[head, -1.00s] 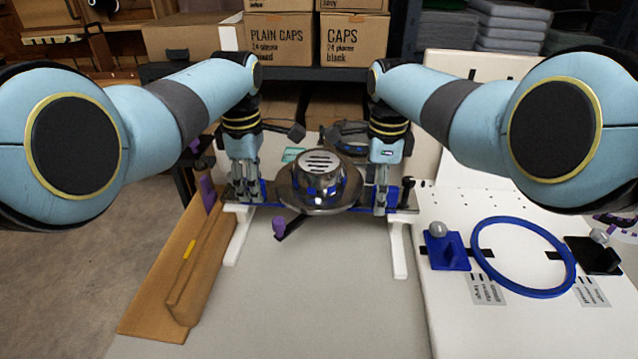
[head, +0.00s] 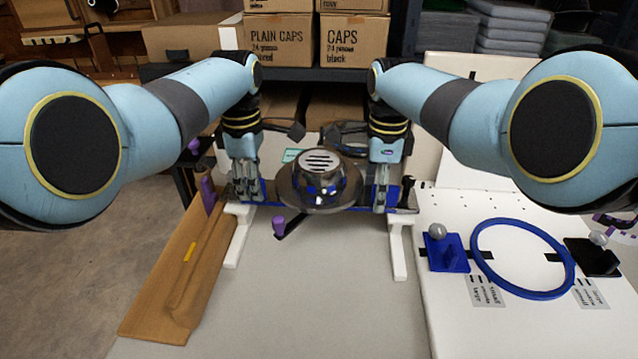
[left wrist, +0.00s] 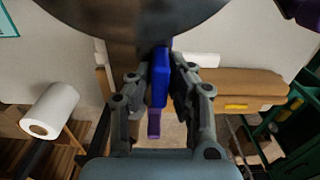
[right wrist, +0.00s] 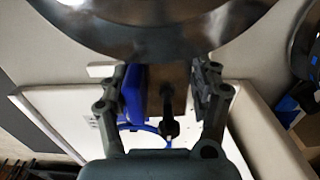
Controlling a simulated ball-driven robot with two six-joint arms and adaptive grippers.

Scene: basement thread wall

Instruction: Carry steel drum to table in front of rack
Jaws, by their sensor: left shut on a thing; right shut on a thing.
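The steel drum (head: 322,190) is a shiny domed body with a slotted cap, in the middle of the head view between my arms. Its curved steel underside fills the top of the left wrist view (left wrist: 135,12) and the right wrist view (right wrist: 150,30). Blue grips show at its two sides. My left gripper (head: 246,194) is shut on the left blue grip (left wrist: 160,78). My right gripper (head: 381,196) is shut on the right side, by blue (right wrist: 132,95). Two white bars (head: 399,250) lie beneath; I cannot tell whether the drum touches them.
A grey table (head: 310,310) spreads in front, mostly clear. A white board at right bears a blue ring (head: 522,293) and a blue block (head: 445,252). A dark rack with cardboard boxes (head: 355,40) stands behind.

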